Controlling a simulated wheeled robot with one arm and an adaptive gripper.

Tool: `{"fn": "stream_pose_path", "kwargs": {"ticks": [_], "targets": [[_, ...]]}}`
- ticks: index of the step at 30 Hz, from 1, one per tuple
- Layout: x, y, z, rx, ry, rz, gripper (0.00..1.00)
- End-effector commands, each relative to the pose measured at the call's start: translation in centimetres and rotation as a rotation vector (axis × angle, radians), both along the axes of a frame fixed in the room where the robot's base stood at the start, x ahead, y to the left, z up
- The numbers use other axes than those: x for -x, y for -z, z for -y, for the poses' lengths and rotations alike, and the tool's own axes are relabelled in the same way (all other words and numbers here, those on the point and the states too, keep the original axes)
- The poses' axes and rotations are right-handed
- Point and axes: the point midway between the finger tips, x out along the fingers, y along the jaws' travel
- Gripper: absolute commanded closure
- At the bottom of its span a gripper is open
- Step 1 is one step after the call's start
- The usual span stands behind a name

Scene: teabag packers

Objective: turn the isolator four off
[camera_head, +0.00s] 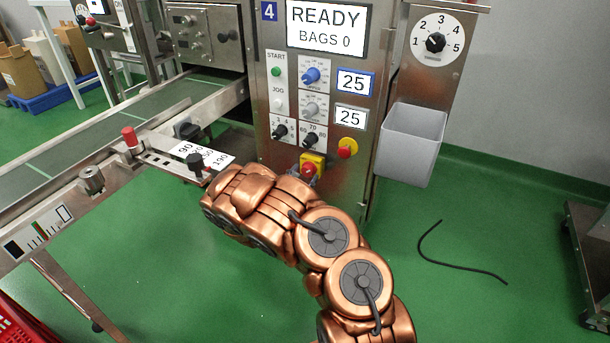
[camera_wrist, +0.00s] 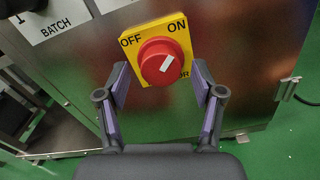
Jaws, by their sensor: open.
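The isolator four is a red round knob (camera_wrist: 165,62) on a yellow plate (camera_wrist: 128,44) marked OFF at the left and ON at the right. The white bar on the knob slants up and right, toward the ON side. In the head view the isolator (camera_head: 312,164) sits low on the panel of the machine marked 4 (camera_head: 269,11). My gripper (camera_wrist: 160,80) is open and empty, its two fingers on either side of the knob's lower part in the picture. I cannot tell whether they touch it. In the head view my arm mostly hides the gripper.
Above the isolator are two black dials (camera_head: 310,139) and a red-yellow button (camera_head: 347,148). A grey bin (camera_head: 409,145) hangs at the right of the panel. A conveyor (camera_head: 150,105) with a red knob (camera_head: 130,137) runs to the left. Green floor is open at the right, with a black cable (camera_head: 455,264).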

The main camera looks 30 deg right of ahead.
Motion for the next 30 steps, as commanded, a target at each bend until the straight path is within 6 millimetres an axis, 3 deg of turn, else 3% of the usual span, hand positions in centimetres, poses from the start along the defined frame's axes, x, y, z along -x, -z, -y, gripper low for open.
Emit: {"fn": "stream_pose_path", "kwargs": {"ticks": [12, 30], "targets": [[-0.14, 0.00, 0.88, 0.000, 0.001, 0.000, 0.33], [-0.18, 0.01, 0.68, 0.000, -0.001, 0.000, 0.93]]}}
